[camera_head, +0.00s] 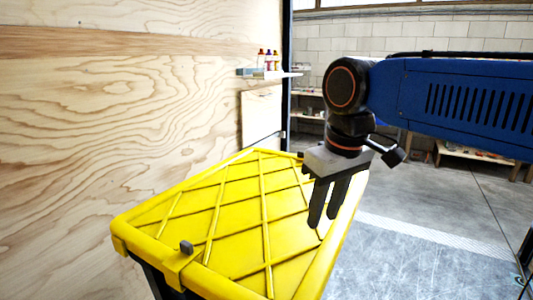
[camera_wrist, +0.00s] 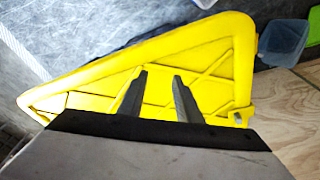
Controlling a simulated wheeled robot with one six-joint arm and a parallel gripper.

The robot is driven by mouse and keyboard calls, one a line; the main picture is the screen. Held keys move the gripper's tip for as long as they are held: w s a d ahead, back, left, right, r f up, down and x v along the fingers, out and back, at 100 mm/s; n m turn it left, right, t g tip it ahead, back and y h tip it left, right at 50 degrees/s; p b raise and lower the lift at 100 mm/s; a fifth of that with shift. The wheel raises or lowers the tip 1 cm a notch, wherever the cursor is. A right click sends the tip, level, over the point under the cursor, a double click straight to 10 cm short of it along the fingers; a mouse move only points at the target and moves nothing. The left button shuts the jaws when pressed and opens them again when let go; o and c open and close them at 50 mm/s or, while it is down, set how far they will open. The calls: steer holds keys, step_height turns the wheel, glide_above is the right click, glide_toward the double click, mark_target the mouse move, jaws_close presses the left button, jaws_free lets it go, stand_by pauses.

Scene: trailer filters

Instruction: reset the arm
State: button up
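My gripper (camera_head: 323,221) points downward over the right part of a yellow ribbed lid (camera_head: 235,215) in the head view. Its two dark fingers stand apart with nothing between them. In the wrist view the gripper (camera_wrist: 160,76) also shows as open and empty, with the yellow lid (camera_wrist: 85,82) beyond the fingertips. I cannot tell the exact height of the fingertips above the lid. My blue arm link comes in from the right in the head view.
A plywood wall (camera_head: 110,120) runs along the left. A small shelf (camera_head: 272,75) with several bottles (camera_head: 267,59) is on it. In the wrist view a translucent bin (camera_wrist: 282,42) stands beside the lid. Grey floor (camera_head: 400,265) lies open to the right.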

steer(key=s+d+f+m+t, duration=0.1)
steer(key=s+d+f+m, duration=0.1)
steer(key=d+f, duration=0.3)
steer(key=s+d+f+m+t, duration=0.1)
steer(key=s+d+f+m, duration=0.1)
steer(key=s+d+f, duration=0.2)
steer(key=s+d+f+m+h, duration=0.1)
steer(key=s+d+f+m, duration=0.1)
steer(key=d+f, duration=0.6)
steer(key=shift+s+d+f+t, duration=0.2)
steer(key=shift+s+f+t, duration=0.2)
steer(key=shift+s+f, duration=0.3)
steer(key=shift+r, duration=0.1)
stand_by(0.7)
